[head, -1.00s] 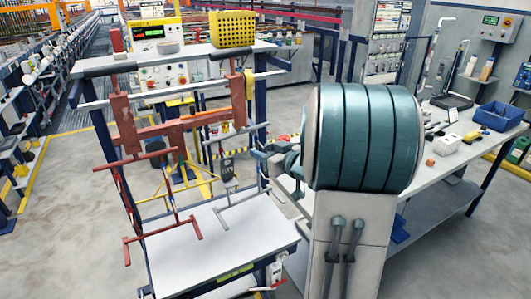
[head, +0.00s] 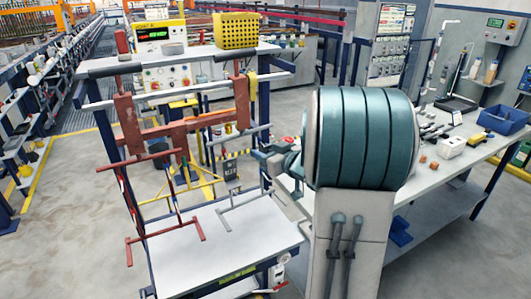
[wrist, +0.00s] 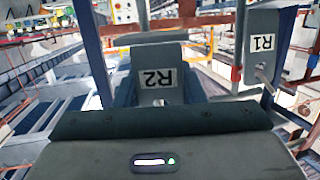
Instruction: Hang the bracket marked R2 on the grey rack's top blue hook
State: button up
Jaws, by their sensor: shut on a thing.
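The bracket marked R2 (wrist: 155,61) is a grey plate with a white label, upside down in the wrist view. My gripper (wrist: 158,98) is shut on it, dark fingers on either side. A grey bracket marked R1 (wrist: 261,48) stands to the right, apart from R2. In the head view the grey rack (head: 228,212) stands right of a red rack (head: 165,216), over a white-topped table. A small labelled plate (head: 232,171) is at the grey rack; its lettering is too small to read. I cannot make out the top blue hook.
The racks stand by a blue-posted frame with red beams (head: 185,128). A yellow basket (head: 235,31) and control box stand on the shelf above. A workbench (head: 455,165) with small parts and a blue bin (head: 502,119) is at right. Open floor lies at left.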

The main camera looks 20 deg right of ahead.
jog(key=shift+w+f, duration=0.2)
jog(key=shift+w, duration=0.1)
jog(key=shift+w+f, duration=0.2)
jog(key=shift+f, duration=0.05)
dwell(0.4)
